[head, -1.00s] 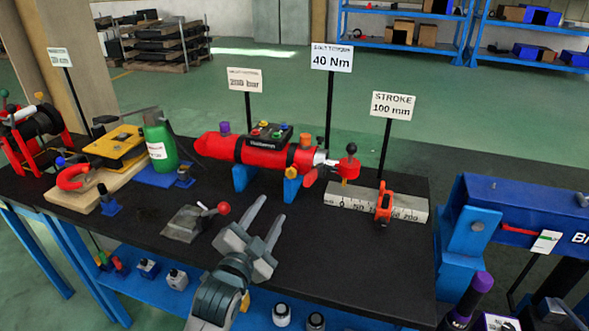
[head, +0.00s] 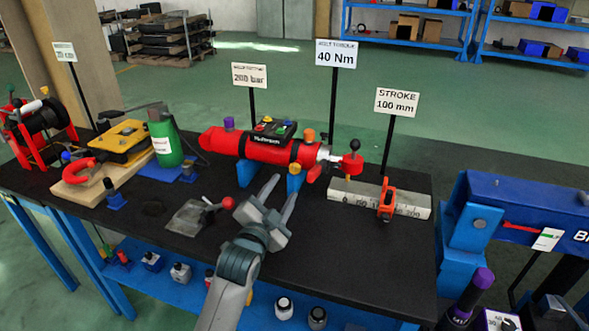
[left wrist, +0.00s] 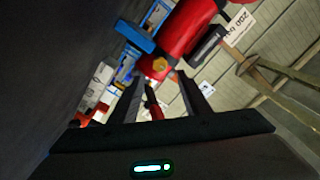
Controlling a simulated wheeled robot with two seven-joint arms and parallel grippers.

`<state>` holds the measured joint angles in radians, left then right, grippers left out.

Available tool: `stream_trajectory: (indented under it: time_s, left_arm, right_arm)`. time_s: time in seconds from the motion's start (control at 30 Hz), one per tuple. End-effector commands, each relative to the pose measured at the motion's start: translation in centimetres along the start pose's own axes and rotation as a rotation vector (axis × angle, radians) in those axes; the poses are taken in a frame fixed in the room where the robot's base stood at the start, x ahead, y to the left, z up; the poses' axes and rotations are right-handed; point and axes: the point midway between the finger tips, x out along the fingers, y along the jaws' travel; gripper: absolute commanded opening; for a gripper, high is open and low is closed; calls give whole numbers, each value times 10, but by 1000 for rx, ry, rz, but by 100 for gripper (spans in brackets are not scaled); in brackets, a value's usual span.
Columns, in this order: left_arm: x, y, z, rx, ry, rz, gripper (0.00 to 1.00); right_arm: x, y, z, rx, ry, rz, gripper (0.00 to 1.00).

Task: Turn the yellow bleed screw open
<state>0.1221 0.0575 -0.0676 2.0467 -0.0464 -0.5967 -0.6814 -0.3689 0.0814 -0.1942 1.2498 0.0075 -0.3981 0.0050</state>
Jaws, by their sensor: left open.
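A red cylinder (head: 225,143) rests on blue supports at the back of the black bench. The yellow screw (left wrist: 159,65) shows on its underside in the left wrist view, just beyond and between my fingertips. In the head view the yellow screw (head: 295,169) is a small spot near the right blue support. My left gripper (head: 286,183) is open and empty, its two fingers pointing at the cylinder's lower front. It also shows in the left wrist view (left wrist: 160,79), apart from the screw. My right gripper is not in view.
A grey block with a red-knobbed lever (head: 192,216) lies left of my gripper. A grey ruler block (head: 355,195) with an orange clamp (head: 387,200) is to the right. A green bottle (head: 166,140) stands left. The bench front (head: 345,260) is clear.

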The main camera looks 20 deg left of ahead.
Motion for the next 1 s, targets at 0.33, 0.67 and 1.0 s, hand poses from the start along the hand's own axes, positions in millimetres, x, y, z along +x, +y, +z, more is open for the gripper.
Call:
stream_trajectory:
  time_s: [0.33,0.67,1.0]
  left_arm:
    - [64,0,-1,0,0,1,43]
    - [99,0,-1,0,1,0,43]
    - [103,0,0,0,1,0,43]
  right_arm:
    - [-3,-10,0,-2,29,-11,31]
    - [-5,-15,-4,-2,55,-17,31]
    - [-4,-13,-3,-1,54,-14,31]
